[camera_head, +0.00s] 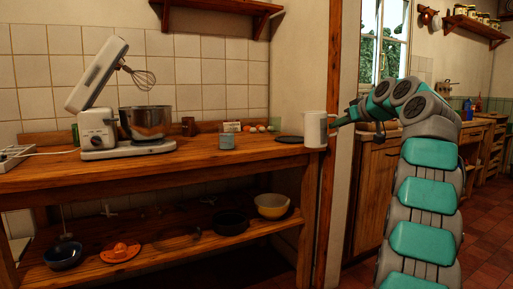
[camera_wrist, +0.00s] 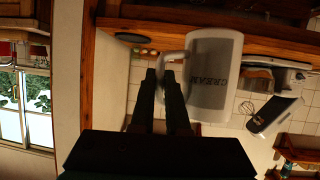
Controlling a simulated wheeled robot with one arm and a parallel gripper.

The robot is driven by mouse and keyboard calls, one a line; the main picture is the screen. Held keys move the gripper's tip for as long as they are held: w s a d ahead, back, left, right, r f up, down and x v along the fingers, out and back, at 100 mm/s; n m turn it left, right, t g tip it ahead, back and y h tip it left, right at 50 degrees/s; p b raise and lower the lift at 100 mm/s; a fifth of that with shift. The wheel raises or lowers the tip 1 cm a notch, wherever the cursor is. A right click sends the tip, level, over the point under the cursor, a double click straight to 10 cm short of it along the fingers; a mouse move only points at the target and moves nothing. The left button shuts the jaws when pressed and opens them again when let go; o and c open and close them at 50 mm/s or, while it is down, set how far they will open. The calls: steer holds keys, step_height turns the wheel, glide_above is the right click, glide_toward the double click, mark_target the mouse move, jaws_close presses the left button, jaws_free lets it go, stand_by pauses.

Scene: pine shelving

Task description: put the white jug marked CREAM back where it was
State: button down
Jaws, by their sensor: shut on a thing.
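The white jug (camera_head: 315,130) is at the right end of the wooden worktop, in front of the wooden post. Its base is about level with the worktop's edge; I cannot tell whether it touches the top. It looks upright in the head view. In the wrist view the jug (camera_wrist: 213,70) shows the word CREAM, turned upside down, and its handle points toward my fingers. My gripper (camera_wrist: 163,75) is shut on the jug's handle. In the head view my gripper (camera_head: 337,122) reaches the jug from the right, and its fingertips are hard to make out.
The worktop (camera_head: 215,158) bears a stand mixer (camera_head: 98,130) at the left, a small grey pot (camera_head: 226,141), eggs (camera_head: 262,128) and a flat black disc (camera_head: 289,139) near the jug. Bare wood lies in front. Bowls stand on the lower shelf (camera_head: 190,245). A wooden post (camera_head: 331,80) rises close behind the jug.

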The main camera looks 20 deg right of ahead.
steer(key=shift+s+r, duration=0.3)
steer(key=shift+s, duration=0.1)
steer(key=shift+s, duration=0.25)
stand_by(0.5)
steer(key=shift+s+a+r, duration=0.1)
steer(key=shift+r, duration=0.05)
steer(key=shift+s+r, duration=0.1)
steer(key=shift+s, duration=0.1)
stand_by(0.4)
steer(key=shift+s, duration=0.1)
stand_by(0.4)
steer(key=shift+s+r, duration=0.1)
steer(key=shift+r, duration=0.05)
steer(key=shift+s, duration=0.1)
